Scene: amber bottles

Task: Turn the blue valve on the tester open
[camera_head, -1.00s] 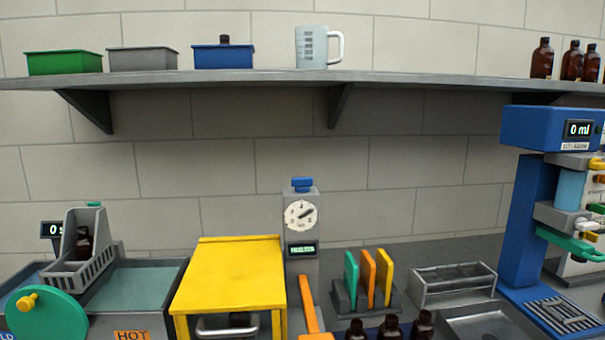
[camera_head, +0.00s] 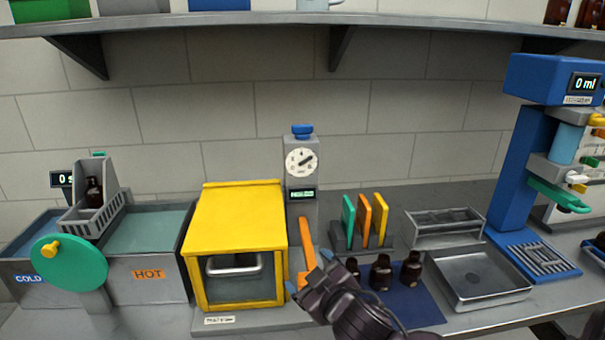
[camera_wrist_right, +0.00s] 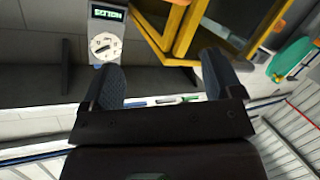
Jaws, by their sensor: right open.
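The tester (camera_head: 301,165) is a grey post at the back of the counter with a round white dial and a green-lit display. Its blue valve (camera_head: 302,130) sits on top. My right gripper (camera_head: 308,272) is open and empty at the front of the counter, well in front of and below the valve. In the right wrist view the tester's dial (camera_wrist_right: 104,46) shows upside down, beyond the finger at left of my right gripper (camera_wrist_right: 165,75). Only a small blue bit shows by that finger, so the valve is mostly hidden there. My left gripper is not in view.
A yellow box (camera_head: 240,225) stands left of the tester. An orange bar (camera_head: 308,240) is in front of it. Coloured plates in a rack (camera_head: 365,232), amber bottles (camera_head: 380,273) and a metal tray (camera_head: 478,280) are to the right. A shelf (camera_head: 250,24) runs above the tester.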

